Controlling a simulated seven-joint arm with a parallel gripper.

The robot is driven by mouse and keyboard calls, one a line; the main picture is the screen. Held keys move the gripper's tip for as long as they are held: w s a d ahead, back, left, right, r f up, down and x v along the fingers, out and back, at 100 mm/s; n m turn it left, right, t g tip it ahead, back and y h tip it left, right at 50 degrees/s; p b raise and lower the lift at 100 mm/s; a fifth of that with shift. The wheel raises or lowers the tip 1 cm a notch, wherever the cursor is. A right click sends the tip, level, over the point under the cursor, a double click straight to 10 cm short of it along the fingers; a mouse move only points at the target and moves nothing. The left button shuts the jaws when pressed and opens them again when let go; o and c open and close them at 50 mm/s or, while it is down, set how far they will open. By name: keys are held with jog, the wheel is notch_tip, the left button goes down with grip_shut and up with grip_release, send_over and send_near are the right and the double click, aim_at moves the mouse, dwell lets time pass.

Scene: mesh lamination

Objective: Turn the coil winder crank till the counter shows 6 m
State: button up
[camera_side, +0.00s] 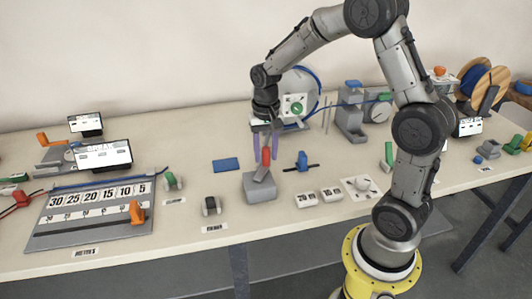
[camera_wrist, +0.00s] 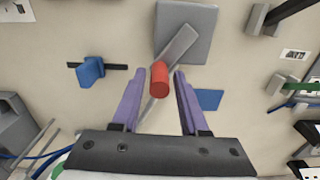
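A grey block (camera_side: 260,189) on the bench carries a slanted grey arm with a red grip (camera_side: 266,156) on its end, which looks like a crank handle. In the wrist view the red grip (camera_wrist: 160,77) sits between my purple fingers, with a gap on each side. My gripper (camera_side: 266,158) is open, pointing down around the grip, not closed on it. A grey disc with blue cable (camera_side: 312,88) and a green-centred white panel (camera_side: 293,105) stands behind; it may be the coil winder. I cannot tell which display is the counter, and no reading is legible.
A blue slider (camera_side: 302,161) and a blue flat plate (camera_side: 226,164) lie on either side of the block. White number tiles (camera_side: 306,200) are to the front right. A ruled board (camera_side: 92,213) and a screen (camera_side: 103,155) fill the left. Grey machines (camera_side: 352,118) stand at the back right.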

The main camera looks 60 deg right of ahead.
jog(key=shift+o, duration=0.7)
jog(key=shift+f, duration=0.1)
notch_tip(320, 180, up, 14)
jog(key=shift+a, duration=0.15)
dwell(1.4)
jog(key=s+a+r+n+t, duration=0.3)
jog(key=s+a+r, duration=0.4)
jog(key=s, duration=0.2)
jog(key=s+a+f+n+t, duration=0.2)
jog(key=s+f+n, duration=0.4)
jog(key=s, duration=0.4)
jog(key=shift+s+a+f+t, duration=0.25)
jog(key=shift+s+f+t, duration=0.05)
jog(key=shift+f, duration=0.3)
